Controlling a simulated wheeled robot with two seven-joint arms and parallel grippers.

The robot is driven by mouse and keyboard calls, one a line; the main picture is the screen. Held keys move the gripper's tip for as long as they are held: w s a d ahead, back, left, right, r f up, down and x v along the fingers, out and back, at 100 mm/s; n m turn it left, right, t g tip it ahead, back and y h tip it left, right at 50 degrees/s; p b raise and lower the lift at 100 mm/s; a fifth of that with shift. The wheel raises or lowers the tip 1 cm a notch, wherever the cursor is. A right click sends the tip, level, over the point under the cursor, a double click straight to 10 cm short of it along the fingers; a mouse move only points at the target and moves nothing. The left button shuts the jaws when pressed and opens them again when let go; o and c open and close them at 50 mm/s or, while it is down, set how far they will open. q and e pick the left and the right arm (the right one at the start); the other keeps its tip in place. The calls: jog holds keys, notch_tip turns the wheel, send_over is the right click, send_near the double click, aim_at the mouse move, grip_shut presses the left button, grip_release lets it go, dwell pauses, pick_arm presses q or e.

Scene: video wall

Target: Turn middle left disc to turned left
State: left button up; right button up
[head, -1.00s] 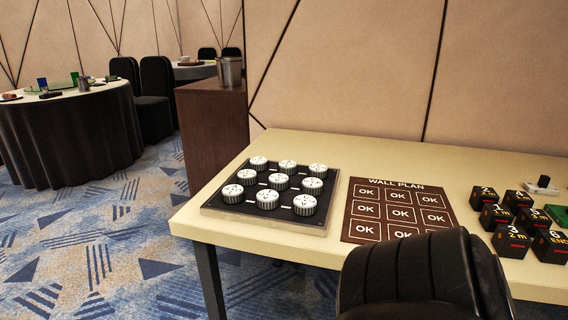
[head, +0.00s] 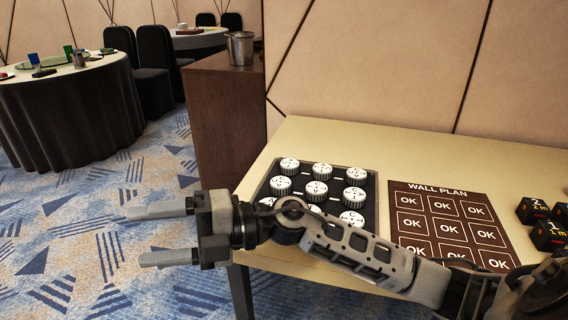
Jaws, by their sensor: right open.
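A black panel (head: 371,190) with rows of white ribbed discs lies on the cream table. The middle left disc (head: 280,186) is in view; its top marks are too small to read its turn. My right gripper (head: 135,237) is open and empty, left of the panel and off the table's left edge in the picture, fingers pointing left. My right forearm crosses in front of the panel and partly hides the front row of discs. The gripper is apart from every disc. My left gripper is not in view.
A brown WALL PLAN card (head: 398,195) with OK squares lies right of the panel. Black numbered blocks (head: 533,212) stand at the far right. A wooden cabinet (head: 222,120) with a metal bucket (head: 241,48) stands behind the table. Open carpet lies to the left.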

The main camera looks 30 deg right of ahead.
jog(key=w+d+n+g+h+p, duration=0.1)
jog(key=d+n+g+h, duration=0.2)
jog(key=n+h, duration=0.15)
jog(key=m+t+h+p, duration=0.2)
jog(key=h+p, duration=0.1)
jog(key=h, duration=1.1)
send_near(281, 182)
pick_arm(q)
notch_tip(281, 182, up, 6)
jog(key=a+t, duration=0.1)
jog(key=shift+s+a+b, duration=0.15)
jog(key=shift+b, duration=0.3)
pick_arm(e)
jog(key=x, duration=0.8)
jog(key=shift+w+f, duration=0.25)
jog(key=shift+f, duration=0.05)
jog(key=c, duration=1)
